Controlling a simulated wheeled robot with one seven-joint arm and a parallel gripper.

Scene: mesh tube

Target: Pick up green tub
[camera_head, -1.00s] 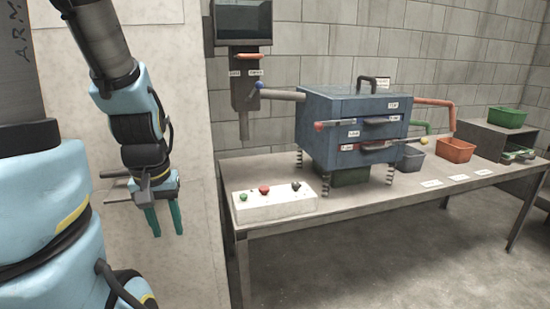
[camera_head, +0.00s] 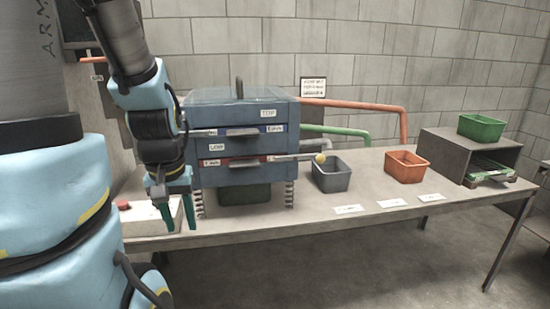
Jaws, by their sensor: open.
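A green tub (camera_head: 481,129) sits on top of a dark grey box-shaped shelf at the right end of the table. Another green tub (camera_head: 244,194) shows under the blue drawer unit, partly hidden by its front and legs. My gripper (camera_head: 180,215) is at the left, pointing down, with its green fingers apart and nothing between them. It appears in front of the left side of the drawer unit, far from the tub on the shelf.
The blue drawer unit (camera_head: 241,174) stands on spring legs on the table (camera_head: 290,221). A grey tub (camera_head: 331,174) and an orange tub (camera_head: 406,167) stand right of it. The dark shelf (camera_head: 446,151) holds a green item inside. White labels (camera_head: 393,203) lie along the front. A white button box (camera_head: 150,219) is partly hidden.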

